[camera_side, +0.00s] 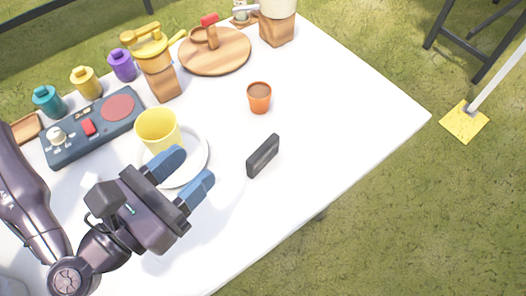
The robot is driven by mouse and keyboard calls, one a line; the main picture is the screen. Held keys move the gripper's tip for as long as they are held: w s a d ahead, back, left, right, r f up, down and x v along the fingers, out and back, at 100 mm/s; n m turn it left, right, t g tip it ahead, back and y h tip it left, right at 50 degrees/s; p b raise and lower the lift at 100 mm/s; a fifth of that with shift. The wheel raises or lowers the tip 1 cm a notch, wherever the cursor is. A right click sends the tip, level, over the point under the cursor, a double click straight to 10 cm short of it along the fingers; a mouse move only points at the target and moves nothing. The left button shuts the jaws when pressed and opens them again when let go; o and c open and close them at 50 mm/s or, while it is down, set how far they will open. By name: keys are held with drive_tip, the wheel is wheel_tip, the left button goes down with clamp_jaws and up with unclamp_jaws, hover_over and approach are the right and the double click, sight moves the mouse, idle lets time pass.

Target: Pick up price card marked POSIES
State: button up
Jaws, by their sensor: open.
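A small dark grey upright block or card (262,156) stands on the white table, right of the white plate. It may be the price card, but no POSIES lettering is readable from this side. My gripper (184,172) is open and empty, with two blue fingertips pointing up and right. It hovers over the front edge of the plate, to the left of the dark card and apart from it.
A yellow cup (158,130) sits on the white plate (202,160) close to my gripper. A small terracotta pot (259,98) stands behind the card. A control panel (70,143), several coloured pots and a round wooden board (235,55) line the back. The table's right side is clear.

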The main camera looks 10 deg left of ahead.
approach(248, 164)
drive_tip(key=shift+s+a, duration=0.3)
drive_tip(key=shift+s, duration=0.1)
drive_tip(key=shift+w+d+f, duration=0.15)
drive_tip(key=shift+w, duration=0.05)
drive_tip(key=x, duration=1.2)
drive_tip(key=shift+w+d, duration=0.1)
drive_tip(key=shift+w, duration=0.1)
clamp_jaws()
